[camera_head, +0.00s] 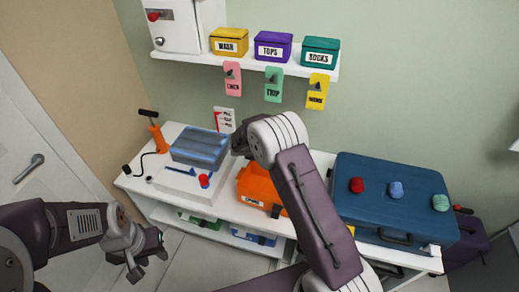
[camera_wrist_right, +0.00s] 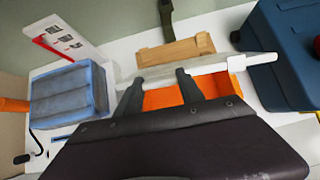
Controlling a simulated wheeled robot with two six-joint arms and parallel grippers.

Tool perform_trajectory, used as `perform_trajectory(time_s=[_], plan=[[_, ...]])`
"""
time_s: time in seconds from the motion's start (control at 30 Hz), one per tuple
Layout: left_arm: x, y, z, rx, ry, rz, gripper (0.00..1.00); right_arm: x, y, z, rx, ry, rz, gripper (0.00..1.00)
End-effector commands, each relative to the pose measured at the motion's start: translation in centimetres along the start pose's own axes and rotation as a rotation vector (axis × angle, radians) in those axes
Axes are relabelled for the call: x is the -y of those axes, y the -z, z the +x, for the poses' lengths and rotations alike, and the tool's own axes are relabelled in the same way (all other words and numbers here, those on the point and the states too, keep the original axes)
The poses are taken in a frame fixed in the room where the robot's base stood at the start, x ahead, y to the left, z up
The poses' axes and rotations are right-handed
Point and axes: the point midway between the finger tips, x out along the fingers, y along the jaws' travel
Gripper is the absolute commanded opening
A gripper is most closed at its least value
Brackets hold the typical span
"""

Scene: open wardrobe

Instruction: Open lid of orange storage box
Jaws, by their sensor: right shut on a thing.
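The orange storage box (camera_head: 258,187) stands on the white bench in the head view, with a label on its front. My right arm crosses in front of it and hides part of it. In the right wrist view, an orange part, apparently the lid (camera_wrist_right: 165,98), shows between the fingers of my right gripper (camera_wrist_right: 159,76). The fingers stand some way apart, one on each side of it. How far the lid is raised cannot be told. My left gripper (camera_head: 146,262) is open and empty at the lower left, away from the box.
A blue-grey folded item (camera_head: 200,148) lies left of the orange box. A blue suitcase (camera_head: 392,200) with several coloured lumps on top stands to the right. A wooden piece (camera_wrist_right: 175,52) lies beyond the bar. A wall shelf (camera_head: 280,64) holds small labelled boxes.

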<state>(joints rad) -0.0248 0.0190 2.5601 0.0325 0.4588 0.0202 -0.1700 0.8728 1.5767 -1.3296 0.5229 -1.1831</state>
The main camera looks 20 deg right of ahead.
Motion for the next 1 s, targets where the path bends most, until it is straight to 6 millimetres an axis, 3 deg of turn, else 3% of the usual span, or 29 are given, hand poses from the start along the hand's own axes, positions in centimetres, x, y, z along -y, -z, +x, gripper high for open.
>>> perform_trajectory(time_s=[0.4, 0.43, 0.5, 0.83, 1.0], plan=[[0.0, 0.0, 0.0, 0.000, 0.000, 0.000, 0.36, 0.0, -0.2, -0.1, 0.004, 0.001, -0.001, 0.00], [0.0, 0.0, 0.0, 0.000, 0.000, 0.000, 0.36, 0.0, -0.2, -0.1, 0.004, 0.001, -0.001, 0.53], [0.0, 0.0, 0.0, 0.000, 0.000, 0.000, 0.36, 0.0, -0.2, -0.1, 0.004, 0.001, -0.001, 0.67], [0.0, 0.0, 0.0, 0.000, 0.000, 0.000, 0.36, 0.0, -0.1, -0.4, 0.002, -0.001, -0.001, 0.67], [0.0, 0.0, 0.3, 0.000, 0.000, 0.000, 0.36, -0.1, -0.2, -3.8, 0.004, -0.003, -0.001, 0.67]])
